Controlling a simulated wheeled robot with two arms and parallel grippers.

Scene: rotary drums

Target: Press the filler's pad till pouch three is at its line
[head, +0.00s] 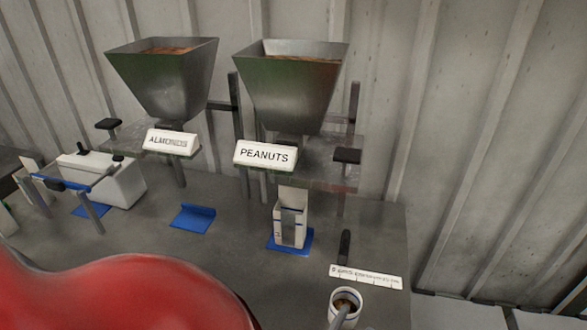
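A white pouch (290,222) stands upright on a blue base under the PEANUTS filler (290,85). It has a grey strip down its front and a thin blue line; its fill level and number are too small to tell. A black pad (347,155) sits at the right of the PEANUTS filler. Another black pad (108,124) sits at the left of the ALMONDS filler (164,75). Both hoppers hold brown contents. Neither of my grippers is in view, and nothing visible touches either pad.
An empty blue base (192,218) lies below the ALMONDS filler. A white box (108,178) stands at the left beside a blue-barred device (62,184). A white cup (346,304) with a rod in it and a label strip (366,277) are at the front right. Red blocks the lower left.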

